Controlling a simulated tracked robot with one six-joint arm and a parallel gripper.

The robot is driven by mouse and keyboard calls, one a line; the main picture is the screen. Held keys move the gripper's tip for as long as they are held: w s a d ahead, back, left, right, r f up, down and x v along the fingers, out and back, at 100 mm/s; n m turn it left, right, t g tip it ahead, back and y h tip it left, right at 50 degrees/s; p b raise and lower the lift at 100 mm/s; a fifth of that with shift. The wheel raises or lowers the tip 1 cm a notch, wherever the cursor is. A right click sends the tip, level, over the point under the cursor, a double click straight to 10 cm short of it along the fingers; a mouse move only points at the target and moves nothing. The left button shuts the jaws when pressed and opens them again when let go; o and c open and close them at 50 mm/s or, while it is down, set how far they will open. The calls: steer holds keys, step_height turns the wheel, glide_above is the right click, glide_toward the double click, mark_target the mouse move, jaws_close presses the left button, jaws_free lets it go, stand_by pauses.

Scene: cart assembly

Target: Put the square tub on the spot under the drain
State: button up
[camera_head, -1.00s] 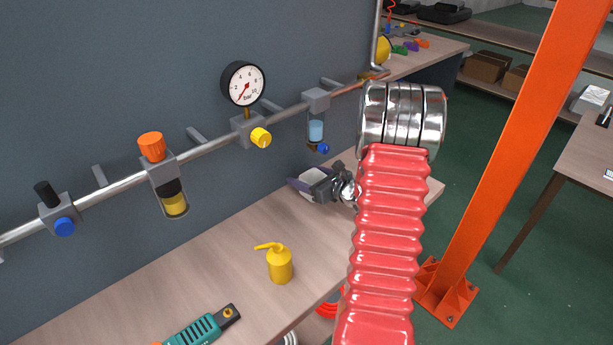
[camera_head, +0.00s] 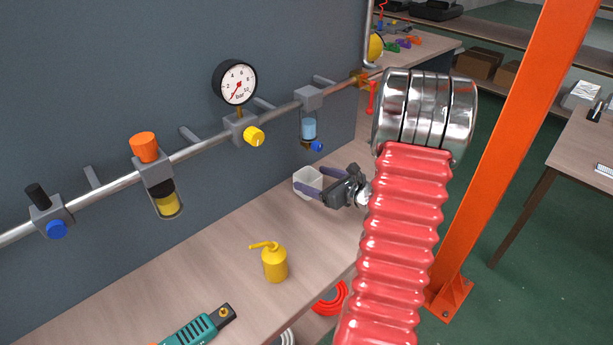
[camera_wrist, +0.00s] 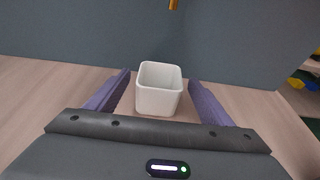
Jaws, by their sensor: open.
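The square tub (camera_head: 307,183) is small, white and open at the top. It stands upright on the bench near the wall panel, roughly below the filter bowl (camera_head: 309,128) with the blue drain knob (camera_head: 317,146). In the wrist view the tub (camera_wrist: 158,98) looks empty and stands between the two purple fingers, with a gap on each side. My gripper (camera_head: 315,181) is open, and its fingers point at the tub from the right. The spot itself is not visible; the tub may cover it.
The pipe with the gauge (camera_head: 236,83) runs along the wall above. An orange post (camera_head: 500,160) stands right of my arm.

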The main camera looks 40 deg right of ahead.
steer(key=v, duration=0.5)
stand_by(0.8)
